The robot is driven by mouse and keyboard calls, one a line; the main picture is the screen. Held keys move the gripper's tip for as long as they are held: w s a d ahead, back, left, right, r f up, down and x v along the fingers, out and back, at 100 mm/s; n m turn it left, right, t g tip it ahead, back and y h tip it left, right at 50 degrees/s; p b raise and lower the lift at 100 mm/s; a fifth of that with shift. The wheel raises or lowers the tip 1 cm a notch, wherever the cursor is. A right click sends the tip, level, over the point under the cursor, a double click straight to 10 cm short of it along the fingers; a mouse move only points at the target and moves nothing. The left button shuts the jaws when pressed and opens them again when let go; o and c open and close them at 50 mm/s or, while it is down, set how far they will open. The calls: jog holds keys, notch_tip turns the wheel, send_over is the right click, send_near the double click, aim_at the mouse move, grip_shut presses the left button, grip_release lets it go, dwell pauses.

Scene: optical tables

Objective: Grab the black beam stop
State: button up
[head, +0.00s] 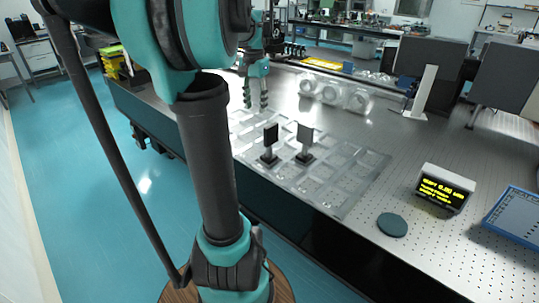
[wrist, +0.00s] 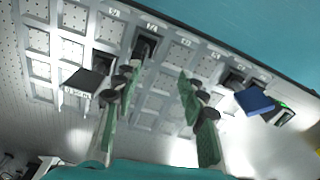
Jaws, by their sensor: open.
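Two dark square plates on posts with black bases stand on the clear tray in the head view. The left one (head: 270,135) looks black, and the right one (head: 304,138) looks dark grey. I cannot tell for sure which is the black beam stop. In the wrist view, a black plate (wrist: 83,82) is to the left of the fingers and a blue plate (wrist: 254,101) is to the right. My gripper (head: 256,98) is open and empty, above and behind the plates. Its green fingers (wrist: 160,78) frame bare tray cells in the wrist view.
The tray (head: 348,193) with several cells lies along the table's front edge. Clear round parts (head: 330,94) stand behind it. A small display (head: 444,187), a dark disc (head: 392,224) and a blue panel (head: 515,214) are to the right. Perforated tabletop between them is free.

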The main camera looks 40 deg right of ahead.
notch_tip(320, 180, up, 3)
jog(key=m, duration=0.2)
send_over(271, 137)
jog(key=w+d, duration=0.1)
notch_tip(271, 137, down, 17)
jog(key=shift+f, duration=0.1)
grip_shut()
dwell(0.5)
